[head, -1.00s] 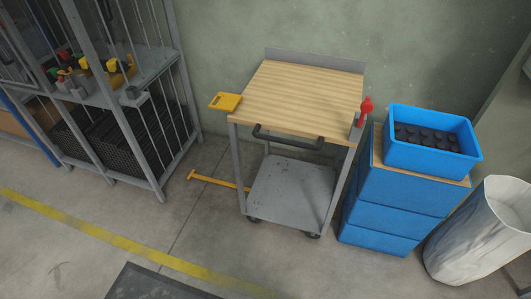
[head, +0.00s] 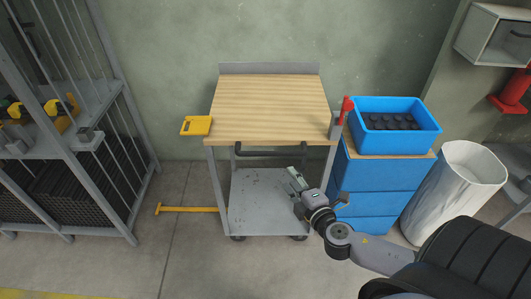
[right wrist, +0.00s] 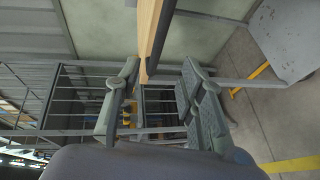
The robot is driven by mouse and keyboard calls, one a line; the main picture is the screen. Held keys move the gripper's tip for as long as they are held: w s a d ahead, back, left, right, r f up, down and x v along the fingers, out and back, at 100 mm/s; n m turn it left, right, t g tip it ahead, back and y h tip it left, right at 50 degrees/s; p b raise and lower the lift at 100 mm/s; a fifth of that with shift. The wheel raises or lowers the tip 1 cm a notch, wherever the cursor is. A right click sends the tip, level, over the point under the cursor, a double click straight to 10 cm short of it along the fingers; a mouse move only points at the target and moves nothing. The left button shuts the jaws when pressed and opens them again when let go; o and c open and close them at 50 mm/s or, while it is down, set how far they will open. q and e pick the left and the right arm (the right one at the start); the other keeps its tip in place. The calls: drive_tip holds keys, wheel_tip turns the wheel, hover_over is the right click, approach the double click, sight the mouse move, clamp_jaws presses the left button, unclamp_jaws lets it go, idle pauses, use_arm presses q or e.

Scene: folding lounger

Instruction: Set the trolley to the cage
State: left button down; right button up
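The trolley has a light wooden top (head: 268,105), a grey lower shelf (head: 262,205) and a black handle (head: 270,152) along its front. It stands against the green wall, apart from the barred grey cage (head: 108,60) at the left. My right gripper (head: 298,183) is in front of the trolley, below the handle's right end. In the right wrist view its fingers (right wrist: 158,90) are spread, with nothing held between them. The wooden top's edge (right wrist: 149,35) and the dark handle (right wrist: 163,28) show beyond them. My left gripper is out of view.
Blue drawers (head: 380,185) with a blue bin (head: 395,125) on top stand close at the trolley's right, beside a white sack (head: 455,185). A yellow floor bar (head: 188,209) lies between cage and trolley. The floor there is otherwise clear.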

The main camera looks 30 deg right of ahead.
sight(272, 155)
drive_tip(key=x, duration=1.5)
drive_tip(key=shift+w+p, duration=0.3)
drive_tip(key=shift+c, duration=0.3)
clamp_jaws()
